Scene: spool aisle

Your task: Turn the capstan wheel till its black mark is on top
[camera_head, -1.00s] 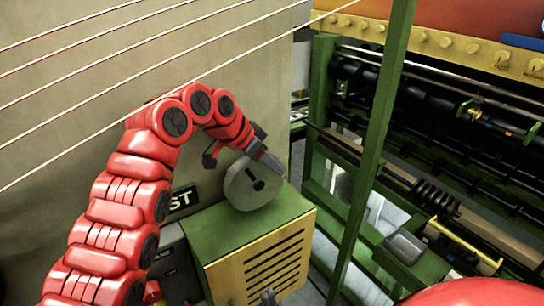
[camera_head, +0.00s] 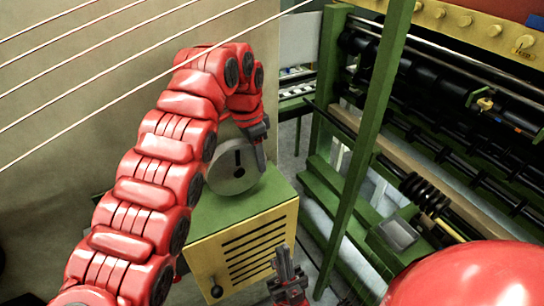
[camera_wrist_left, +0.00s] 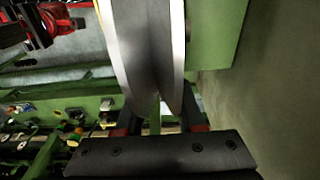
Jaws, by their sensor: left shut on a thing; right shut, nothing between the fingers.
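The capstan wheel (camera_head: 222,181) is a grey disc standing on a green-topped box (camera_head: 225,213). Its black mark (camera_head: 238,158) is a short bar on the face, pointing nearly straight up above a dark dot near the middle. My left gripper (camera_head: 261,158) is shut on the wheel's rim at its upper right. In the left wrist view the rim of the wheel (camera_wrist_left: 125,45) runs down between the fingers of my left gripper (camera_wrist_left: 158,122). My right gripper (camera_head: 287,268) is shut and empty, low in front of the box; it also shows in the left wrist view (camera_wrist_left: 65,24).
The box has a slotted yellow front (camera_head: 245,252) with a dark knob (camera_head: 216,291). A green post (camera_head: 365,150) and a machine with black rollers (camera_head: 450,120) stand to the right. Pale strands cross the upper left before a beige surface (camera_head: 60,160).

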